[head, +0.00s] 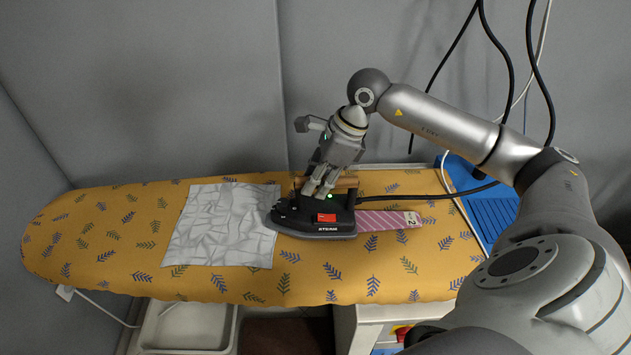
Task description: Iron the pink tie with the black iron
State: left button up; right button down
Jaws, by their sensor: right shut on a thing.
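The black iron (300,222) lies with its sole down on the ironing board, its tip pointing left. My right gripper (318,190) is above it and shut on its handle, hiding part of the handle. The pink striped tie (378,220) shows to the right of the iron, with a small white tag marked 2 at its right end. The iron covers the rest of the tie. A crinkled silver-white cloth (222,225) lies left of the iron, and the iron's tip overlaps its right edge. My left gripper is not in view.
The yellow leaf-patterned ironing board (90,235) is clear at its left end. A blue ribbed rest (488,212) is at its right end. The iron's black cord (425,196) runs right. Grey walls stand behind. A white tray (187,325) is below the front edge.

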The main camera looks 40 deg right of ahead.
jog(key=r, duration=0.2)
jog(key=shift+w+r, duration=0.3)
jog(key=shift+r, duration=0.05)
jog(key=shift+p+v, duration=0.8)
jog(key=shift+v, duration=0.4)
jog(key=shift+s+r, duration=0.1)
jog(key=shift+r, duration=0.3)
jog(key=shift+a+r+p, duration=0.2)
jog(key=shift+r+p, duration=0.5)
jog(key=shift+r, duration=0.7)
jog(key=shift+f, duration=0.1)
